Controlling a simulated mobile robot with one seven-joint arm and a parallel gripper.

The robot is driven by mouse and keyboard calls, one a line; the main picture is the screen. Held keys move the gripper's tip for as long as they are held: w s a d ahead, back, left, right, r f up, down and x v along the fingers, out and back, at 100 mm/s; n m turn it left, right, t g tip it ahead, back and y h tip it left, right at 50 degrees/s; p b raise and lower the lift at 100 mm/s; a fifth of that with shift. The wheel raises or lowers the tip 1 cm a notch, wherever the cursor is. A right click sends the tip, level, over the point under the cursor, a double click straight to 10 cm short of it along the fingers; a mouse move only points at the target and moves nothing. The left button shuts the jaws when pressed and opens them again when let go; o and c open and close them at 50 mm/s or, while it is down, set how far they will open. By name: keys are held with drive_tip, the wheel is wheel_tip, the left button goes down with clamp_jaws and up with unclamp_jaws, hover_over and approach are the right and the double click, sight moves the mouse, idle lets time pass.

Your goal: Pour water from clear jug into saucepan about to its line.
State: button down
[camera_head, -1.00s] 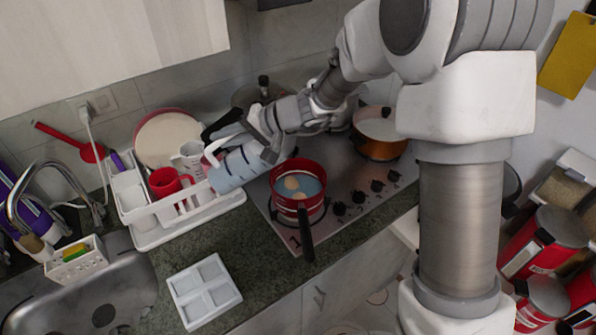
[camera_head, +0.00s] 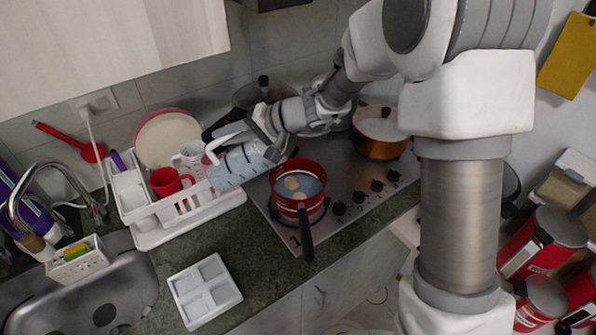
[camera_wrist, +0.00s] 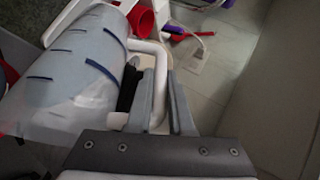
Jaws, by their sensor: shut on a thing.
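The clear jug (camera_head: 240,166) with blue marks is held tilted, its mouth end toward the red saucepan. In the wrist view the jug (camera_wrist: 75,75) lies on its side at the left. My gripper (camera_head: 268,124) is shut on the jug's white handle; the fingers also show in the wrist view (camera_wrist: 160,100). The red saucepan (camera_head: 297,207) sits on the front left of the hob with its black handle toward me. It holds bluish water and pale, egg-like things. Its fill line cannot be made out.
A white dish rack (camera_head: 160,238) with a red mug (camera_head: 170,181) and plates stands left of the jug. An orange pot (camera_head: 378,140) is at the back right of the hob (camera_head: 350,190). A white divided tray (camera_head: 205,291) lies on the counter in front.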

sight(211, 167)
drive_tip(key=shift+d+r+y+p, duration=0.25)
drive_tip(key=shift+r+y+p, duration=0.05)
drive_tip(key=shift+r, duration=0.15)
idle(2.1)
